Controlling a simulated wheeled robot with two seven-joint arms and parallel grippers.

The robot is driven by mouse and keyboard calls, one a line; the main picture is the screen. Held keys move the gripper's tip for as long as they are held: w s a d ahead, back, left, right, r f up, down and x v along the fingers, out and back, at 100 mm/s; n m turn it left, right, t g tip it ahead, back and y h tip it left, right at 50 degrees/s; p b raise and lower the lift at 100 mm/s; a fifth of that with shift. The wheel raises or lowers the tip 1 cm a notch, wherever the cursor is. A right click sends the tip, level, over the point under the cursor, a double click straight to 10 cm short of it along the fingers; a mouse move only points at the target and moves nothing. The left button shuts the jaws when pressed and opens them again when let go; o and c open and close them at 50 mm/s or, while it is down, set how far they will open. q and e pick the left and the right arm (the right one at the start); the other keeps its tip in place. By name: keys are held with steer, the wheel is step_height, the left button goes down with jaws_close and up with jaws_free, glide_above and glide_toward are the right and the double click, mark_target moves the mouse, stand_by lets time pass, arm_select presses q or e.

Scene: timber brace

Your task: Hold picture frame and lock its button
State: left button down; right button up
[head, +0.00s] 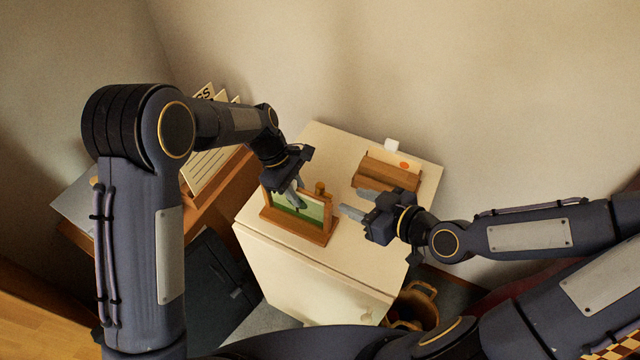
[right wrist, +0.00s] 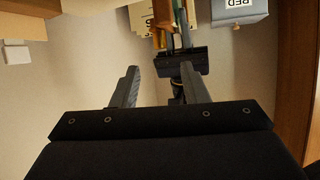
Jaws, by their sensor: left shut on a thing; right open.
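The wooden picture frame (head: 317,235) with a green picture stands upright on the cream cabinet top, near its front left edge. My left gripper (head: 298,196) comes from above and is shut on the frame's upper part, hiding some of it. A small wooden knob, seemingly the button (head: 320,187), sticks up at the frame's top right. My right gripper (head: 350,200) is open and empty, just right of the frame and apart from it. In the right wrist view, its open fingers (right wrist: 158,74) point toward the frame, seen edge-on (right wrist: 163,14), and my dark left gripper.
A wooden holder (head: 388,175) with cards stands on the cabinet top (head: 335,145) behind my right gripper. A wooden rack with papers (head: 212,170) is at the left. A basket (head: 415,302) is below right. Some cabinet top behind the frame is clear.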

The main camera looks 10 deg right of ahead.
mark_target(322, 186)
steer(key=x, duration=1.1)
steer(key=shift+w+a+r, duration=0.2)
steer(key=shift+w+a, duration=0.1)
steer(key=shift+w, duration=0.05)
jaws_close()
